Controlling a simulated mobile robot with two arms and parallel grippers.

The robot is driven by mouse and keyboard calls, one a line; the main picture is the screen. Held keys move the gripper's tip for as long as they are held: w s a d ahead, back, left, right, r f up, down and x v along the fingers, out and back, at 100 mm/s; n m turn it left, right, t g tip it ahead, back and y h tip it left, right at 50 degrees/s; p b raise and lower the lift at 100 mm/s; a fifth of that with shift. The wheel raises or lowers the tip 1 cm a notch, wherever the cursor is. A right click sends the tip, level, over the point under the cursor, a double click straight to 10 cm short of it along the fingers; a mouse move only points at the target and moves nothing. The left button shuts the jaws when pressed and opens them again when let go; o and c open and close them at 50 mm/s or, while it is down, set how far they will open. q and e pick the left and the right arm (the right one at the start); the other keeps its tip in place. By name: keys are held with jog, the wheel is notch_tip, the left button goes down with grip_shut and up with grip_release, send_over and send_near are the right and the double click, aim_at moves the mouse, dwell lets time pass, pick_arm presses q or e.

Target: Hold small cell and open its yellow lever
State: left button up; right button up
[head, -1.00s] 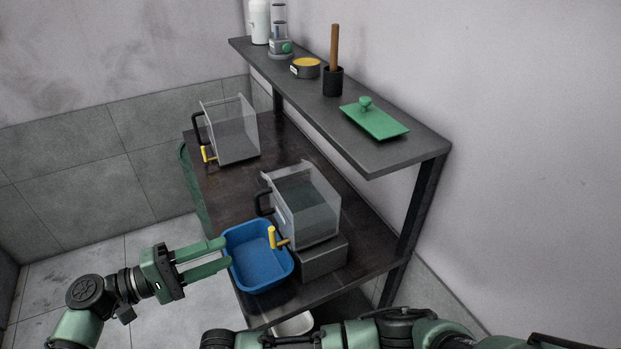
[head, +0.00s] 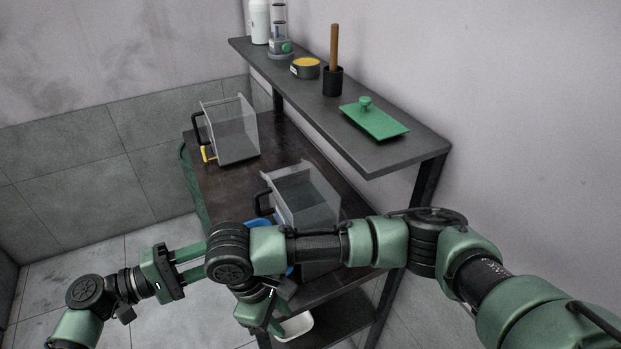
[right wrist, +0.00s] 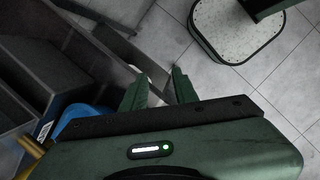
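Two clear boxy cells with black handles stand on the dark table: a rear cell (head: 232,135) with a yellow lever (head: 208,154), and a front cell (head: 308,196). I cannot tell by size which is the small one. My right arm hides the front cell's lower part and its lever in the head view; a yellow piece (right wrist: 30,150) shows in the right wrist view. My right gripper (head: 279,326) is open and empty, low by the table's front edge; its fingers also show apart in the wrist view (right wrist: 158,88). My left gripper (head: 200,264) is open and empty, left of the table.
A blue tub (right wrist: 85,114) is mostly hidden behind my right arm in the head view. A white container (head: 297,326) sits below the tabletop. Floor left of the table is clear.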

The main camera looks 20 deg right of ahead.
jog(key=w+d+r+n+y, duration=0.15)
jog(key=w+d+r, duration=0.3)
jog(key=r, duration=0.45)
notch_tip(320, 180, up, 14)
jog(key=n+y, duration=0.3)
jog(key=n, duration=0.3)
send_over(306, 211)
jog(key=shift+w+d+f+n+t, duration=0.1)
jog(key=shift+w+d+n+t, duration=0.2)
jog(key=shift+d+n, duration=0.2)
jog(key=shift+s+a+f, duration=0.1)
jog(key=shift+a+f, duration=0.1)
jog(key=shift+f, duration=1.7)
jog(key=shift+s+a+f, duration=0.1)
jog(key=shift+a+f, duration=0.1)
jog(key=shift+f, duration=1.65)
grip_shut()
